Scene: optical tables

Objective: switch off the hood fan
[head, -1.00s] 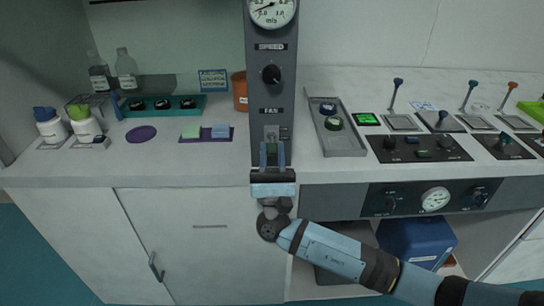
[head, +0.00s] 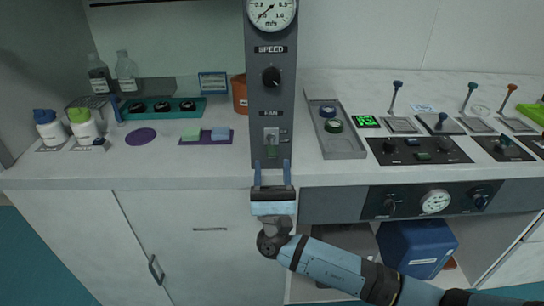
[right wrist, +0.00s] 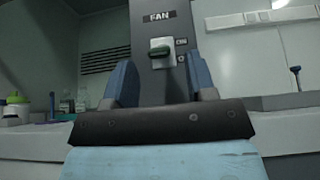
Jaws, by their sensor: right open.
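My right gripper (head: 272,165) is open and empty, just in front of and below the switch. Its two blue fingers stand apart, and in the right wrist view the switch appears between them. My left gripper is not in view.
A SPEED knob (head: 271,77) and a round m/s gauge (head: 270,10) sit higher on the panel. A grey tray (head: 345,146) with round items stands right of it. Purple mats and bottles are on the left counter. The counter edge lies near my right gripper.

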